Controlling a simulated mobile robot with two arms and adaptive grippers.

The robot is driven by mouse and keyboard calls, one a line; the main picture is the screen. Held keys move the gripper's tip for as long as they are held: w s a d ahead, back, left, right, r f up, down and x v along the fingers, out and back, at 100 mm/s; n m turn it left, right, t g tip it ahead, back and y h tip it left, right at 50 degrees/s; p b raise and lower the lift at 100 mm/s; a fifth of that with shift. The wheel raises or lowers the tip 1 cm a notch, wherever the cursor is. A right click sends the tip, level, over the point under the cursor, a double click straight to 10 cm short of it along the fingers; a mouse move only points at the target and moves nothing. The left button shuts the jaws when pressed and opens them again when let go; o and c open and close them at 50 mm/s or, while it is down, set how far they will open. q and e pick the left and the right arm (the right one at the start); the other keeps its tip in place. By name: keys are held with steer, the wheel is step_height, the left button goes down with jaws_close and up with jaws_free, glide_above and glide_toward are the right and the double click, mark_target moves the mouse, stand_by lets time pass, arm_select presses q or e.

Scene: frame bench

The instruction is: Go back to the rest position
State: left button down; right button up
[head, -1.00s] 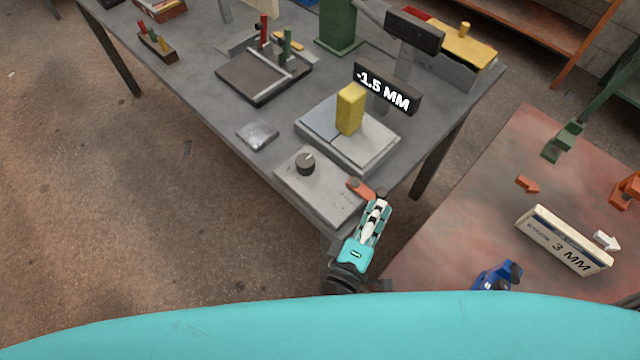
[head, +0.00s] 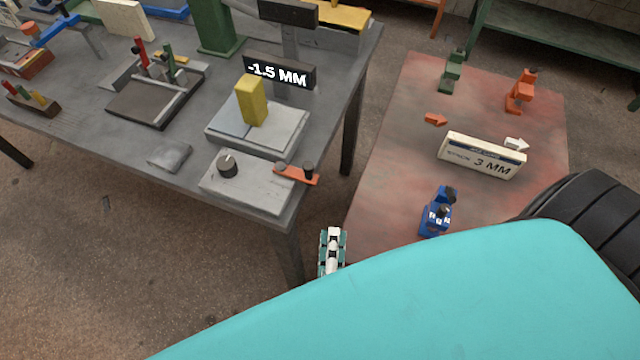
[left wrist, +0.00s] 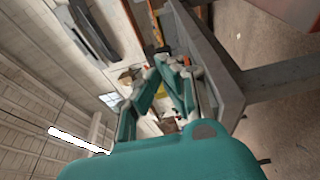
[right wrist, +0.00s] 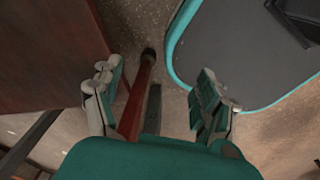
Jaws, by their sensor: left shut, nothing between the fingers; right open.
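My left gripper (head: 333,243) shows in the head view just off the front right corner of the grey bench (head: 140,172). It is shut and holds nothing, and it touches no object that I can see. In the left wrist view its fingers (left wrist: 172,85) come together beside the bench edge. My right gripper (right wrist: 160,95) is open and empty in the right wrist view, low above the floor. It is hidden in the head view.
On the bench are a yellow block (head: 252,100) by a "-1.5 MM" display (head: 279,72), a knob (head: 227,165) and an orange lever (head: 297,173). A reddish table (head: 390,165) to the right holds a "3 MM" block (head: 481,156) and a blue clamp (head: 438,212).

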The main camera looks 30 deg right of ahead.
arm_select(q)
steer(key=shift+s+d, duration=0.1)
steer(key=shift+s, duration=0.35)
arm_select(e)
steer(key=shift+s+f, duration=0.25)
steer(key=shift+s, duration=0.75)
arm_select(q)
steer(key=s+a+f+m+g+y, duration=0.1)
steer(key=a+f+m+g, duration=0.3)
steer(key=f, duration=0.7)
steer(key=s+a+f+m+g+y, duration=0.1)
steer(key=s+a+f+m+y, duration=0.3)
steer(key=f, duration=0.8)
steer(key=w+a+f+m+g+h, duration=0.1)
steer(key=a+f+m+g, duration=0.15)
steer(key=a+f, duration=0.6)
steer(key=s+a+f+m+g+y, duration=0.1)
steer(key=s+a+f+g+y, duration=0.2)
steer(key=s+a+f, duration=0.3)
steer(key=s+a+f+m+g+y, duration=0.2)
steer(key=s+a+f, duration=0.5)
steer(key=a+f, duration=0.5)
steer(key=a+g, duration=0.1)
steer(key=a, duration=0.2)
steer(key=shift+s+a+f+y, duration=0.15)
steer(key=shift+s+f+y, duration=0.15)
steer(key=shift+y, duration=0.1)
arm_select(e)
steer(key=shift+w+a, duration=0.1)
steer(key=shift+w, duration=0.2)
